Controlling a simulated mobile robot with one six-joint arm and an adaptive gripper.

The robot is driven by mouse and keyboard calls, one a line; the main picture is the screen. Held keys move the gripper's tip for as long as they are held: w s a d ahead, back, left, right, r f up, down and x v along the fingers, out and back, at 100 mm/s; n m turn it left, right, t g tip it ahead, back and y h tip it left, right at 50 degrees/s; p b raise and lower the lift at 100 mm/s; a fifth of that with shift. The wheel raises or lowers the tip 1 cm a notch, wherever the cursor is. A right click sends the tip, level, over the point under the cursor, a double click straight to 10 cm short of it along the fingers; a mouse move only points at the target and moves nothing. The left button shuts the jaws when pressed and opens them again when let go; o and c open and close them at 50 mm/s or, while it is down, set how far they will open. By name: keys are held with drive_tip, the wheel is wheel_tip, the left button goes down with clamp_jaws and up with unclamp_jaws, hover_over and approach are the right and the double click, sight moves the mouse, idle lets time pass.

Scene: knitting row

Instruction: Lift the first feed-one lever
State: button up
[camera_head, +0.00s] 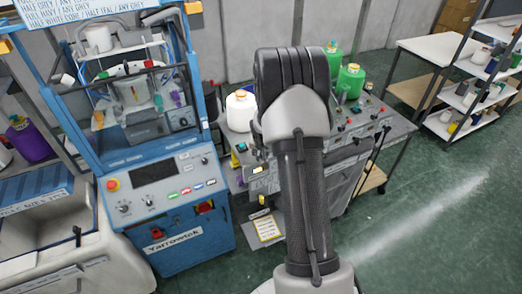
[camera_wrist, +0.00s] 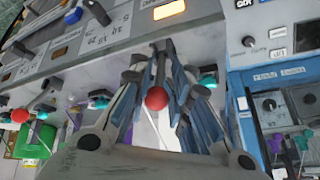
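In the wrist view a lever with a red ball knob (camera_wrist: 156,98) and a dark stem stands near the middle, in front of a pale panel. My gripper (camera_wrist: 154,66) reaches up from the bottom edge, with one finger on each side of this knob. The fingers look parted, with pale gaps beside the ball, and I see no clear grip on it. The exact depth between fingers and lever is hard to judge. Which feed lever this is cannot be read. In the head view my own arm hides the gripper and this lever.
A blue machine (camera_head: 165,190) stands left of my arm. Floor is clear at right.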

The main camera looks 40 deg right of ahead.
drive_tip(key=o, duration=0.3)
drive_tip(key=shift+r, duration=0.1)
drive_tip(key=shift+r, duration=0.25)
drive_tip(key=v, duration=1.1)
drive_tip(key=shift+s+a+r, duration=0.1)
drive_tip(key=shift+s+a, duration=0.15)
